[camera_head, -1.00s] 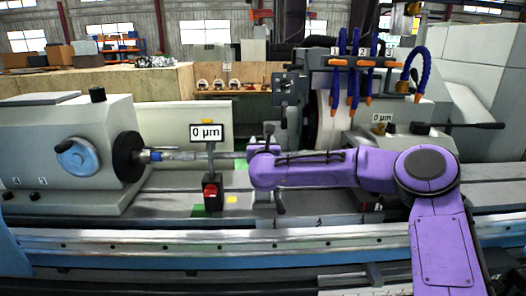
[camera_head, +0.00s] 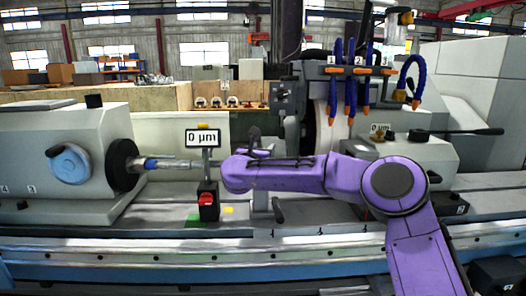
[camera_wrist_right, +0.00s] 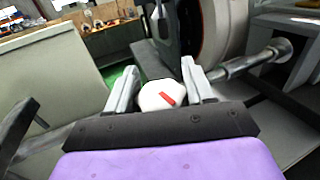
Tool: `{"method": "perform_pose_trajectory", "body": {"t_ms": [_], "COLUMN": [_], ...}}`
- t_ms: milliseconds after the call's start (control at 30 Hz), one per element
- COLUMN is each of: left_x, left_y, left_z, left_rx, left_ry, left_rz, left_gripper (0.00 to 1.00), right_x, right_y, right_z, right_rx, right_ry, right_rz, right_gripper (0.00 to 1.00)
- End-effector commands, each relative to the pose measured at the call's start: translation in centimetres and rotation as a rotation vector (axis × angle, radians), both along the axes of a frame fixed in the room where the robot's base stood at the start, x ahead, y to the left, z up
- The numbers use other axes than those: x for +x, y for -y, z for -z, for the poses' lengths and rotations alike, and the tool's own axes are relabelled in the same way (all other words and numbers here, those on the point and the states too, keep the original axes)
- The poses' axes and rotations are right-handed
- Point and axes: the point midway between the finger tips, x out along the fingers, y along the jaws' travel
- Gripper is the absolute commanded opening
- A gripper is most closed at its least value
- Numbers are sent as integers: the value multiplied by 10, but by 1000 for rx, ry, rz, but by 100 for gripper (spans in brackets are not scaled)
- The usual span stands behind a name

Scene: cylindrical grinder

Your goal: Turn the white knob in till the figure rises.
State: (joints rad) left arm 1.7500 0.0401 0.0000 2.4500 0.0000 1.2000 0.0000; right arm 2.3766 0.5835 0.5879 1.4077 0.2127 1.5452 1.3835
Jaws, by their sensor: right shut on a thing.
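The white knob (camera_wrist_right: 157,96) with a red mark shows in the wrist view between the two fingers of my right gripper (camera_wrist_right: 160,83), which is shut on it. The red mark slants up to the left. In the head view the knob is hidden behind my purple right arm. A sign (camera_head: 203,138) on the red-and-black gauge stand (camera_head: 208,200) reads "0 µm". A second, smaller sign (camera_head: 379,128) at the right also seems to read 0 µm. My left gripper is not in view.
The grinder's grey headstock (camera_head: 70,150) with a blue dial is at the left. A shaft (camera_head: 170,164) runs from it behind my right arm. Blue coolant hoses (camera_head: 350,90) hang above the grinding wheel. The machine's front rail (camera_head: 180,257) lies below.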

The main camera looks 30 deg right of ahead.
Motion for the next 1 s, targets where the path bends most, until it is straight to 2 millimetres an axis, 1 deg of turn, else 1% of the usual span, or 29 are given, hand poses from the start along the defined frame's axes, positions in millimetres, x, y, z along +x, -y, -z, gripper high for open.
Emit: {"method": "perform_pose_trajectory", "body": {"t_ms": [100, 133, 167, 200, 467, 533, 667, 800, 900, 1000], "left_x": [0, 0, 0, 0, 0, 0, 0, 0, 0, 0], "left_y": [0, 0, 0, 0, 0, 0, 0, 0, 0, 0], "left_z": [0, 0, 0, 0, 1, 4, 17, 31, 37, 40], "left_rx": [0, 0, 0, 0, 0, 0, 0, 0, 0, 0], "left_ry": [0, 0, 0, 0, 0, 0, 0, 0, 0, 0], "left_rz": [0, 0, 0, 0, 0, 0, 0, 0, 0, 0], "left_gripper": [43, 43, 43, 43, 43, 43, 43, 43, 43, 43], "right_x": [0, 0, 0, 0, 0, -3, -18, -41, -54, -63], "right_y": [1, 1, 1, 1, 0, -4, -23, -50, -66, -76], "right_z": [1, 1, 1, 1, 1, 1, 4, 4, 4, 2], "right_rx": [1, 1, 0, 0, 0, 0, -1, 0, -1, 0], "right_ry": [-2, -2, -1, -1, 0, 1, 2, 3, 1, 2], "right_rz": [2, 2, 2, 2, -1, -2, -4, -4, -3, -1], "right_gripper": [22, 59, 69, 74, 74, 74, 74, 74, 74, 74]}}
